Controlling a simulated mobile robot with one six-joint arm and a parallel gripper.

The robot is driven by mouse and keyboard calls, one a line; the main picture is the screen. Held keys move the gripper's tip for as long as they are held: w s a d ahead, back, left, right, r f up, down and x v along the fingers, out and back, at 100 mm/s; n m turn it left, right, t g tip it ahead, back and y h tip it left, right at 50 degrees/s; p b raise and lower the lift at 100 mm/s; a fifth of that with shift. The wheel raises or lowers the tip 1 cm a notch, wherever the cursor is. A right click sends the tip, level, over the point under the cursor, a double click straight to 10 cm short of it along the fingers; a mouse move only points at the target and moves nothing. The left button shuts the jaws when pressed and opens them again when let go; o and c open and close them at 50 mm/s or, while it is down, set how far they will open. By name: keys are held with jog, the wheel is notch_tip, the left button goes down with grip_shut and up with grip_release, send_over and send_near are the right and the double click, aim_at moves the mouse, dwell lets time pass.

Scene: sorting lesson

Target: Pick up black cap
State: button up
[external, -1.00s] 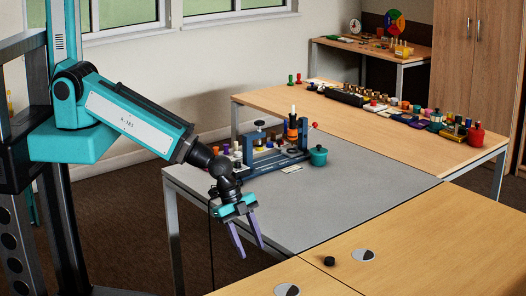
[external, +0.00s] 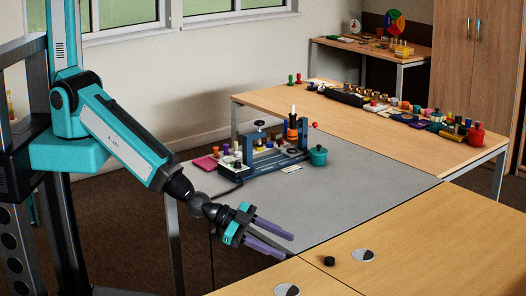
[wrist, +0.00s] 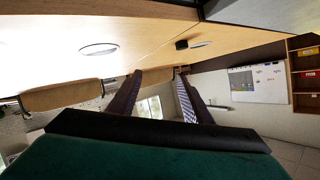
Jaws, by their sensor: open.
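The black cap (external: 329,261) is a small dark round piece on the front wooden table. It lies just left of a round disc, part white and part dark (external: 363,255). In the wrist view the cap (wrist: 181,44) shows as a small dark shape near the top, right of the middle. My gripper (external: 288,245) has purple fingers, spread apart and empty. It is left of the cap and clear of it, near the corner where the grey table top meets the front wooden table. In the wrist view the fingers (wrist: 158,95) frame an empty gap.
A second disc (external: 287,290) lies at the front edge of the wooden table. A blue rack (external: 272,163) and a teal pot (external: 318,155) stand on the grey table (external: 330,205). The wood around the cap is mostly clear.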

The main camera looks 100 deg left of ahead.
aim_at(301, 263)
jog(key=shift+s+r+n+t+y, duration=0.1)
jog(key=shift+r+n+t+y, duration=0.15)
jog(key=shift+n+t+y, duration=0.3)
jog(key=shift+s+a+f+n+t+y+b, duration=0.1)
jog(key=shift+s+a+n+t+y+b, duration=0.25)
jog(key=shift+n+b, duration=0.35)
notch_tip(301, 263, down, 5)
jog(key=a+n+b, duration=0.3)
jog(key=shift+s+t+b, duration=0.4)
jog(key=shift+s, duration=0.05)
jog(key=shift+w+f+n, duration=0.1)
jog(key=shift+f+n, duration=0.05)
jog(key=shift+n, duration=0.1)
jog(key=w+b, duration=0.2)
jog(key=b, duration=0.1)
jog(key=w+f+b, duration=0.1)
jog(key=w+b, duration=0.1)
jog(key=b, duration=0.2)
jog(key=shift+w, duration=0.35)
jog(key=w+b, duration=0.3)
jog(key=b, duration=0.4)
jog(key=shift+w+f, duration=0.2)
